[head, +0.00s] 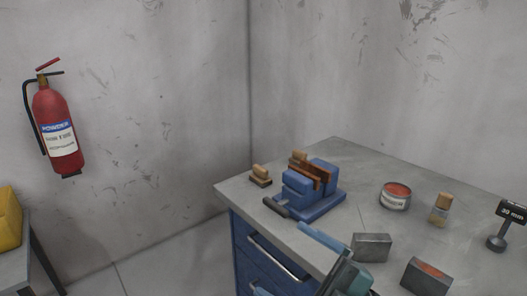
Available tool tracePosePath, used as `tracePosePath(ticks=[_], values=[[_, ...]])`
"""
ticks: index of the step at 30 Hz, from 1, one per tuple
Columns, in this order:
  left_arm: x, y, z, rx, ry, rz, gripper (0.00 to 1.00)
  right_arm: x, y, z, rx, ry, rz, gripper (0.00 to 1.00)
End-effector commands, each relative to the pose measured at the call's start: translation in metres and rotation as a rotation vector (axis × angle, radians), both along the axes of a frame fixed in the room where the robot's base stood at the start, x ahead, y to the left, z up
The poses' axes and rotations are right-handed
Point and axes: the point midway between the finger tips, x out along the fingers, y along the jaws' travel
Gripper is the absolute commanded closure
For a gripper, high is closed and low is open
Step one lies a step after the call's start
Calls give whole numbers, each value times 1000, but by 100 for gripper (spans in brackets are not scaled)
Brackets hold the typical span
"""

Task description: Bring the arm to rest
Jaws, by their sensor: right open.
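My right gripper (347,276) is at the bottom edge of the head view, teal and partly cut off. It is open, in front of the workbench's (320,222) near edge. No thing shows between its jaws. My left gripper is not in view.
A blue vise (317,203) holds a rusty brown piece (310,169) on the bench. Near my right gripper are a grey metal block (371,247) and a rust-topped block (427,279). A tin (396,197), a brush (441,207) and a "30 mm" sign (511,212) stand farther right.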

Motion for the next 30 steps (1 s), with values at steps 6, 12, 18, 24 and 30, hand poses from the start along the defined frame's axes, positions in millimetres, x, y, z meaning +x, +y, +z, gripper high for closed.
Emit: tracePosePath(ticks=[6, 12, 18, 24, 30], values=[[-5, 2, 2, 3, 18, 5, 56, 23, -67, -128, 224, 717, -522, 0], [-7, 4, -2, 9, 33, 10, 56, -34, -95, -242, 197, 1216, -749, 0], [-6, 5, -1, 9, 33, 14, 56, -79, -99, -288, 158, 1450, -812, 0], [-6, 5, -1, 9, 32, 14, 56, -84, -99, -292, 152, 1476, -816, 0], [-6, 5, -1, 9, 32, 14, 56, -84, -99, -292, 152, 1476, -816, 0]])
